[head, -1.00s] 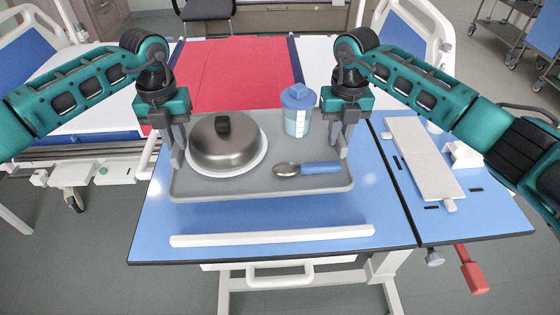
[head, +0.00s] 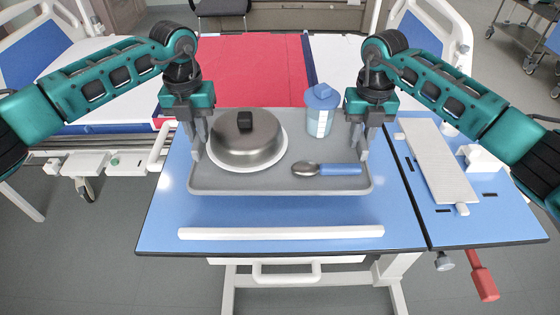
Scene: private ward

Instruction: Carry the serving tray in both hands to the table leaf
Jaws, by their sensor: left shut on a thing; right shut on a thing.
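The grey serving tray (head: 285,185) is level over the blue table leaf (head: 300,232), with a strip of leaf showing in front of it. Whether it touches the leaf or hangs just above it, I cannot tell. On it are a plate with a metal dome lid (head: 245,145), a blue-lidded cup (head: 320,115) and a spoon with a blue handle (head: 335,169). My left gripper (head: 197,145) is shut on the tray's left side. My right gripper (head: 362,145) is shut on its right side. The fingertips are partly hidden at the rim.
A white raised strip (head: 280,232) runs along the leaf's front. To the right, a smaller blue side panel (head: 480,200) carries a pale flat board (head: 437,160) and a white block. Behind is the bed with a red cover (head: 250,70).

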